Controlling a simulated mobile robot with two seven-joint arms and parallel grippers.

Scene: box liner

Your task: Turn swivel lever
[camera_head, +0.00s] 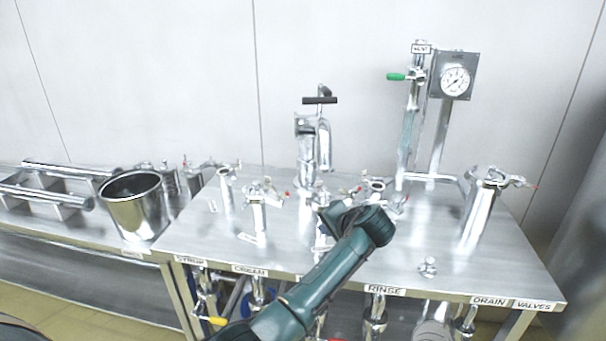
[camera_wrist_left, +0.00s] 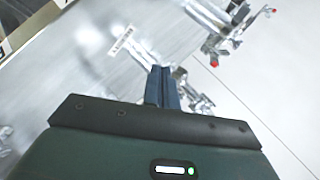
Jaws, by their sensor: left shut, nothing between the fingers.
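A metal swivel tap (camera_head: 305,128) with a black T-shaped lever (camera_head: 320,100) on top stands near the middle back of the steel table. Its curved spout points down. My left arm reaches in from the bottom, and my left gripper (camera_head: 326,214) is low over the table, in front of the tap and below the lever, apart from the lever. Its fingers (camera_wrist_left: 163,88) are shut and empty in the left wrist view. Small metal valves with red tips lie around the gripper, and my arm partly hides some. My right gripper is not in view.
A gauge (camera_head: 455,81) and a pipe with a green handle (camera_head: 396,77) rise at the back right. A metal canister (camera_head: 480,212) stands at the right. A steel pot (camera_head: 132,208) is at the left. The front right tabletop is mostly clear.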

